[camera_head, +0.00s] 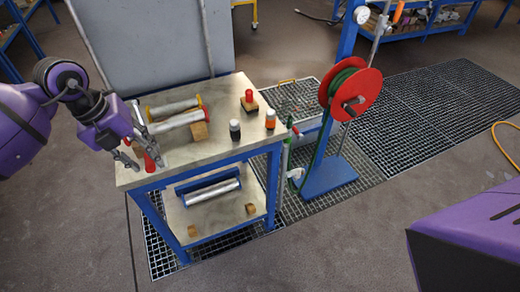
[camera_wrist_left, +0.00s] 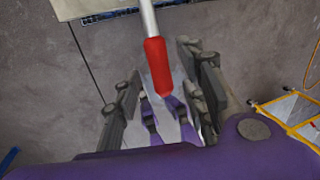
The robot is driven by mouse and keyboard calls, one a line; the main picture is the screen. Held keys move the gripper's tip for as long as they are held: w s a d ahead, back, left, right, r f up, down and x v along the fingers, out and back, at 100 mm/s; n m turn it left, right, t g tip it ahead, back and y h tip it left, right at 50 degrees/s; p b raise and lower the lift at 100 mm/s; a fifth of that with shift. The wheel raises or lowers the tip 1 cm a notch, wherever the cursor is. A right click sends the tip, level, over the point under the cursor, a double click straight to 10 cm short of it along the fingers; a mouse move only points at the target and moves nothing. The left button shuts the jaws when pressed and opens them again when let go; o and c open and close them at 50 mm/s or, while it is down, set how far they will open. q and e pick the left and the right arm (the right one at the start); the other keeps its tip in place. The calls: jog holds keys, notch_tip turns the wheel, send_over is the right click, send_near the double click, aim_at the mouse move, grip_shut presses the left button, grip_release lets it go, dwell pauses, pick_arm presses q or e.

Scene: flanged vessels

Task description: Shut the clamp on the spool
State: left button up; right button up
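A lever with a red grip (camera_head: 149,159) hangs over the left front part of the bench top. In the left wrist view the red grip (camera_wrist_left: 157,66) sits on the end of a silver rod (camera_wrist_left: 148,18). My left gripper (camera_head: 129,151) is beside the red grip in the head view. In the wrist view its fingers (camera_wrist_left: 158,75) are open, one on each side of the grip, with gaps showing. A silver spool (camera_head: 173,108) lies on the bench behind. The clamp's jaws cannot be made out. My right gripper is not in view.
The bench (camera_head: 210,155) also bears a wooden block (camera_head: 199,131), a red knob on a block (camera_head: 249,97), a black-and-white bottle (camera_head: 235,129) and an orange-and-black bottle (camera_head: 270,119). A red hose reel (camera_head: 366,90) stands to the right. A grey panel (camera_head: 130,45) rises behind.

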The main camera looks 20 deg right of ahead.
pick_arm(q)
jog(key=shift+d+f, duration=0.15)
jog(key=shift+f, duration=0.45)
grip_shut()
